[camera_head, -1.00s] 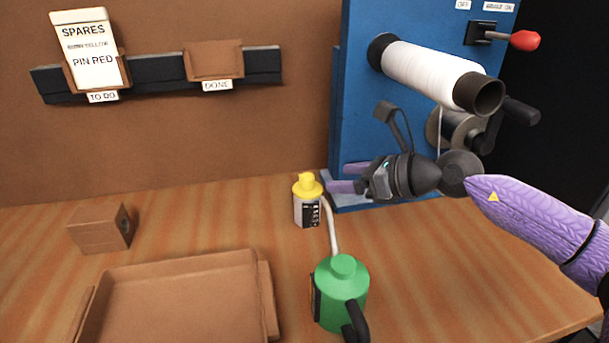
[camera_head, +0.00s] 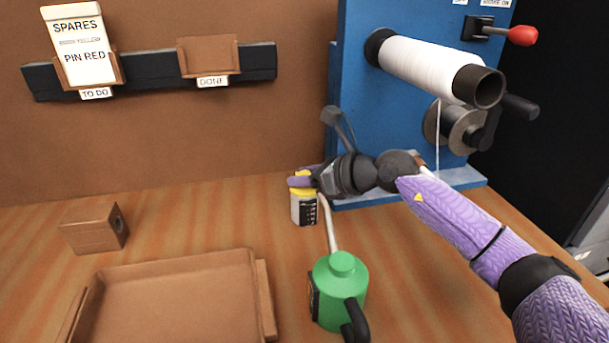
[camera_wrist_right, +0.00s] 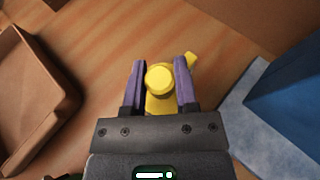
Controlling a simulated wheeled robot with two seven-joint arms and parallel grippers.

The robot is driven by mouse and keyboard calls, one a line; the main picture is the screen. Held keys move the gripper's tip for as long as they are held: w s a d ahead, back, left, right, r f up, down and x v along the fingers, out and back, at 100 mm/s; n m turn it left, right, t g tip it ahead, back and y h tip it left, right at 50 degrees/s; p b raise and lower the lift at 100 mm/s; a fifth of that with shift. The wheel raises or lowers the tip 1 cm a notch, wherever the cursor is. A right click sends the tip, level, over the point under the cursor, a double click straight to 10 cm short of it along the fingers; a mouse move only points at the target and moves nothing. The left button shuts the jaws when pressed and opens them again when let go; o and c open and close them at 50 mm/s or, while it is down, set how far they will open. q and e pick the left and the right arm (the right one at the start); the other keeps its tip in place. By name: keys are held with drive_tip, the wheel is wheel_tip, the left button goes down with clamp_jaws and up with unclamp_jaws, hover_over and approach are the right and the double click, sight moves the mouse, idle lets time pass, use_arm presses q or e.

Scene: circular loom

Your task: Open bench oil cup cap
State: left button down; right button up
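The bench oil cup (camera_head: 304,210) is a small pale container with a dark label, standing on the table near the blue machine. Its yellow cap (camera_head: 302,192) is on it, partly hidden by my right gripper in the head view. My right gripper (camera_head: 305,181) is at the cap. In the right wrist view the fingers (camera_wrist_right: 159,80) stand apart on both sides of the cap's round yellow knob (camera_wrist_right: 160,79), with very little space between. A yellow tab shows past the right-hand finger. My left gripper is not in view.
A green oil can (camera_head: 340,285) with a pale spout stands just in front of the cup. A brown tray (camera_head: 180,262) and a small brown box (camera_head: 95,228) are to the left. The blue machine (camera_head: 365,120) with a white spool rises behind right.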

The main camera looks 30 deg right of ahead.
clamp_jaws()
idle(1.0)
